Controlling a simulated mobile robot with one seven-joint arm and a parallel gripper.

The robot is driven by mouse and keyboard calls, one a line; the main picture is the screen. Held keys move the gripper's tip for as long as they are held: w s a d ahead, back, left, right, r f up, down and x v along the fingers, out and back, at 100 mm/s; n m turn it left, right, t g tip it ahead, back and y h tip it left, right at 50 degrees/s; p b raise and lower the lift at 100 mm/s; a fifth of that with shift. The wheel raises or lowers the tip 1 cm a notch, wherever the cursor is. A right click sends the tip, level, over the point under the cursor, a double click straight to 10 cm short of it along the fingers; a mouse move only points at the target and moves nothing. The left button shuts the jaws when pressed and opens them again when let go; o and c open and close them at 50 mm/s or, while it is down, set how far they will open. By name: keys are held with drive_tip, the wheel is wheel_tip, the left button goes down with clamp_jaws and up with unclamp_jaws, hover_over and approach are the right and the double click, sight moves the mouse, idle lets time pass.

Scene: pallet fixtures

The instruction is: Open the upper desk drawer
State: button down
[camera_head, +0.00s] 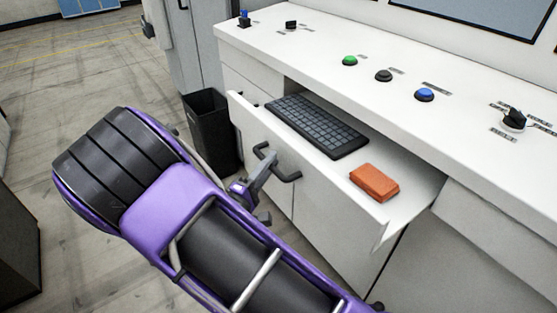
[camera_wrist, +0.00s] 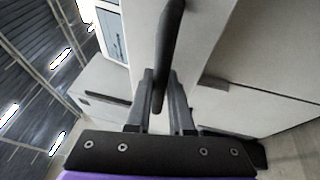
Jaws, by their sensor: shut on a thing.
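The upper desk drawer (camera_head: 318,178) is pulled out from the white desk, so its inside shows in the head view. A black keyboard (camera_head: 316,126) and an orange-red block (camera_head: 374,182) lie in it. The drawer's dark handle (camera_head: 288,178) is on its front face. My gripper (camera_head: 262,172) is at the handle's left part, in front of the drawer face. In the wrist view the two fingers of my gripper (camera_wrist: 161,95) are shut on the dark handle (camera_wrist: 172,40), one on each side. My purple arm hides part of the cabinet below.
The white desktop (camera_head: 310,45) bears green (camera_head: 349,61), black (camera_head: 383,76) and blue (camera_head: 424,95) buttons and a dark knob (camera_head: 514,119). A black bin (camera_head: 210,128) stands left of the drawer. Open floor (camera_head: 75,75) lies to the left.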

idle(0.3)
drive_tip(key=c, duration=0.8)
unclamp_jaws()
drive_tip(key=v, duration=1.7)
drive_tip(key=shift+s+a+b, duration=0.2)
drive_tip(key=shift+s+b, duration=0.05)
drive_tip(key=shift+b, duration=0.05)
